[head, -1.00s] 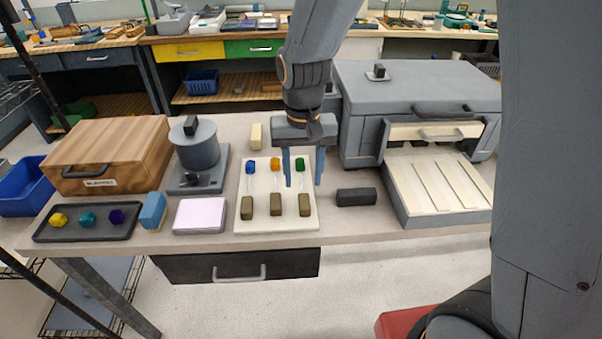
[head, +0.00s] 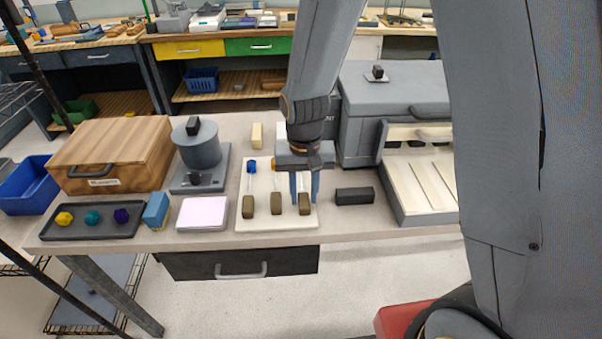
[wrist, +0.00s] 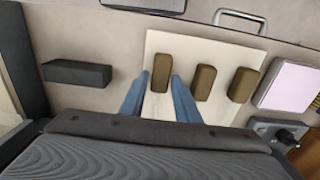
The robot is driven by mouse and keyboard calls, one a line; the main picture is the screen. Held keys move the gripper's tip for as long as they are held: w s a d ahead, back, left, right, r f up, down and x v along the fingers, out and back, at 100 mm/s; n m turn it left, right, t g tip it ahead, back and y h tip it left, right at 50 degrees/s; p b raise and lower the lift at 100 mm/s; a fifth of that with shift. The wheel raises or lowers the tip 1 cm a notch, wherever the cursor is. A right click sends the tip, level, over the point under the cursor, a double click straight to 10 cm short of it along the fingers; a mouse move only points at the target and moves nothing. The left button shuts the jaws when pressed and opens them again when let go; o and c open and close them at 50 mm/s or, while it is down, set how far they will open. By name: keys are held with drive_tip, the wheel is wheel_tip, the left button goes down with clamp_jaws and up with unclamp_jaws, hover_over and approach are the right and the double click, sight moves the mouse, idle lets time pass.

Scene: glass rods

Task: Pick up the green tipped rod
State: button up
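The green tipped rod is hidden behind my gripper in the head view, and I cannot make out its glass in the wrist view. Its brown block (head: 305,205) is the right one of three on the white board (head: 262,224), and it shows in the wrist view too (wrist: 161,72). My gripper (head: 304,198) points down over the board's right side. Its two blue fingers stand apart on either side of that block's line in the wrist view (wrist: 160,82), with a gap visible between them. Nothing is visibly gripped.
The blue tipped rod (head: 252,165) is at the left of the board; an orange tip (head: 274,165) shows beside my gripper. A black block (head: 355,195) lies just right of the board. A pale pad (head: 203,213) lies left, and a grey box (head: 390,110) stands behind right.

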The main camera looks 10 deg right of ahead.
clamp_jaws()
drive_tip(key=shift+r, duration=0.15)
